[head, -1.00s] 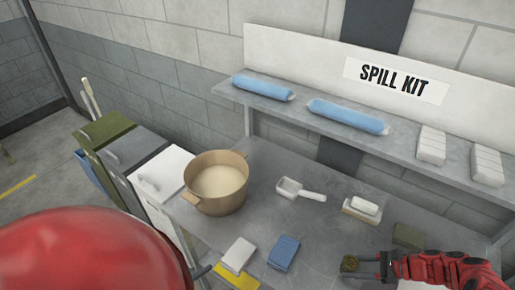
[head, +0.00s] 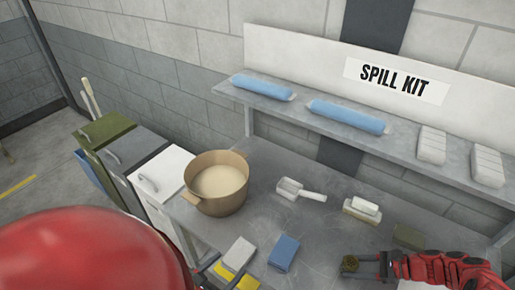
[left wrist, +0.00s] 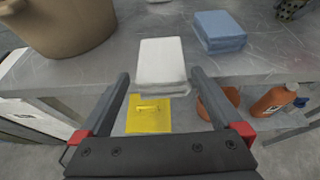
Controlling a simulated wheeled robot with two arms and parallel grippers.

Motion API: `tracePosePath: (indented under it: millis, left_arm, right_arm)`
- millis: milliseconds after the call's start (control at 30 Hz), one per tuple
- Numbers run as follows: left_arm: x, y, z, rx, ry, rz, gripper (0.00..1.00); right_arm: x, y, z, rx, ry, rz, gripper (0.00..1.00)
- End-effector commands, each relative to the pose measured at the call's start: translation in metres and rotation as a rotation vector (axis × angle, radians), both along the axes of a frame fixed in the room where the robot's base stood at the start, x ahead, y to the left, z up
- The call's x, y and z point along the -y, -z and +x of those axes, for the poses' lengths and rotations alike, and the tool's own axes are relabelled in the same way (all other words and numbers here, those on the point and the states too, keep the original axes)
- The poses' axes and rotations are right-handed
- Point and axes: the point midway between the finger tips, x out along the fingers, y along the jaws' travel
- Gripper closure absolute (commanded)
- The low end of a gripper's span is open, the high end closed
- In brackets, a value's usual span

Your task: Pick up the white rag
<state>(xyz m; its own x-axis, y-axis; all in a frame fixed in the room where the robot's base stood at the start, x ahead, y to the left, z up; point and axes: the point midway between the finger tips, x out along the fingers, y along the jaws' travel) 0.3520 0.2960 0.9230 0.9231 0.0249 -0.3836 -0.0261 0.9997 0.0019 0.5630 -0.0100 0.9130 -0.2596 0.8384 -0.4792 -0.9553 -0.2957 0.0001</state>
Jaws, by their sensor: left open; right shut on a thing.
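The folded white rag (head: 238,254) lies on the grey table at its front edge, left of a folded blue cloth (head: 284,252). In the left wrist view the rag (left wrist: 160,62) is straight ahead, between the lines of my open left fingers (left wrist: 160,80). The fingers are empty and point at its near edge; I cannot tell whether they touch it. In the head view my red left arm hides most of that gripper. My right gripper (head: 366,264) is shut on a small brownish round thing (head: 349,263) at the table's front right.
A tan pot (head: 217,186) stands left of a white scoop (head: 300,190). A brush-like block (head: 361,209) and a green pad (head: 408,236) lie further right. A yellow sheet (left wrist: 148,114) shows below the table edge, beside orange containers (left wrist: 272,101). Bins stand at left.

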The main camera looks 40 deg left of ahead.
Motion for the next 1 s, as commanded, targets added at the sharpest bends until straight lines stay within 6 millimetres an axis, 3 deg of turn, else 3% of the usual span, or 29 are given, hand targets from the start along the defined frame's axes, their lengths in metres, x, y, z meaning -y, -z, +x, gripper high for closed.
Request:
tracePosePath:
  millis: [367, 1000]
  left_arm:
    - [0.001, 0.004, 0.012, 0.001, 0.002, -0.001, 0.0]
    - [0.0, 0.018, 0.057, 0.002, 0.002, -0.002, 0.0]
  right_arm:
    - [0.0, 0.0, 0.0, 0.0, 0.0, 0.0, 0.81]
    - [0.0, 0.0, 0.0, 0.0, 0.0, 0.0, 0.81]
